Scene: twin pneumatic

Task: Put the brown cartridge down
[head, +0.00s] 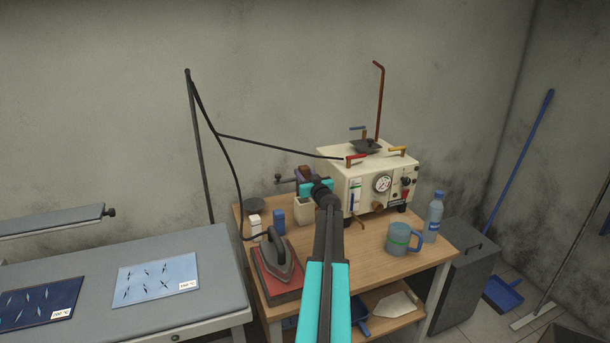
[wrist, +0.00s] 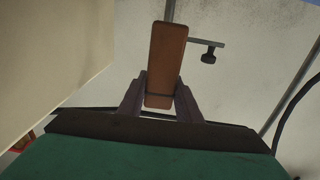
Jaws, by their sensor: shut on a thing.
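The brown cartridge (wrist: 166,60) is a plain upright block in the wrist view. My gripper (wrist: 161,84) is shut on its lower part, with one dark finger on each side. The cartridge's upper part stands clear above the fingers. In the head view my gripper (head: 304,178) is beyond my dark arm, above the wooden table (head: 375,270) and just left of the cream machine (head: 352,187). The cartridge is too small and partly hidden there to make out clearly.
A cream open container (head: 303,213) stands below my gripper. An iron (head: 281,257), blue can (head: 279,221), mug (head: 402,238) and bottle (head: 433,217) stand on the table. A bar with a black knob (wrist: 208,56) shows close to the cartridge. A black hose (head: 280,147) runs to the machine.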

